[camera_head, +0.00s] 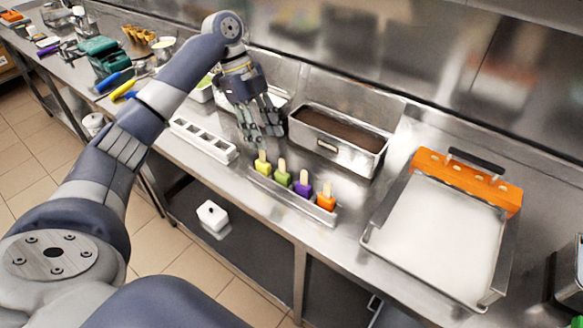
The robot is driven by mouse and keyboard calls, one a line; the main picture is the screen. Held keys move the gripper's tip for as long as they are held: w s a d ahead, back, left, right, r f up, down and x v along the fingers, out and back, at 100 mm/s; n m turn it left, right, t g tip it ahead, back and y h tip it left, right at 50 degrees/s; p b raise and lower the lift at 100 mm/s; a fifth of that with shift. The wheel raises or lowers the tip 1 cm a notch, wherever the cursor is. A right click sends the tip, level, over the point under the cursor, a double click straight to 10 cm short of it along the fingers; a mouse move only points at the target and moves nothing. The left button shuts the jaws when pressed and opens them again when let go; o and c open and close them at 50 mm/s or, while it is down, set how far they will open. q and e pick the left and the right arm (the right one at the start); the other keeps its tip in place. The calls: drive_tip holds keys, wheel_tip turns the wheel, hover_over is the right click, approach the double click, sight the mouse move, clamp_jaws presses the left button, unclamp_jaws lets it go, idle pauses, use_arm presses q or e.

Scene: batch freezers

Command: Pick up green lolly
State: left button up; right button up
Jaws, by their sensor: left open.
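The green lolly (282,177) stands upright, stick up, in a small metal holder (317,215) near the counter's front edge. A yellow-green lolly (262,165) is to its left, and a purple lolly (302,192) and an orange lolly (326,200) are to its right. My left gripper (263,143) is open, pointing down, just above and behind the yellow-green lolly, up and left of the green one. Nothing shows between its fingers. My right gripper is not in view.
A metal pan with brown contents (340,146) stands behind the lollies. A white mould (204,139) with several slots lies to the left. A large tray with a white surface (437,233) and an orange block (466,182) are to the right.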

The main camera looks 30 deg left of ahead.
sight(282, 173)
use_arm(q)
drive_tip(key=p+x, duration=0.1)
drive_tip(key=x, duration=0.2)
drive_tip(key=p+x, duration=0.1)
drive_tip(key=x, duration=0.2)
drive_tip(key=p+x, duration=0.2)
drive_tip(key=x, duration=0.2)
drive_tip(key=shift+w+d, duration=0.3)
drive_tip(key=shift+w, duration=0.1)
drive_tip(key=shift+s+f, duration=0.15)
drive_tip(key=shift+f, duration=0.15)
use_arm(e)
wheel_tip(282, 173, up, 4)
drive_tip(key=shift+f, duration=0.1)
use_arm(q)
drive_tip(key=shift+c, duration=0.2)
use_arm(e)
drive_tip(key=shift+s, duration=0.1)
use_arm(q)
clamp_jaws()
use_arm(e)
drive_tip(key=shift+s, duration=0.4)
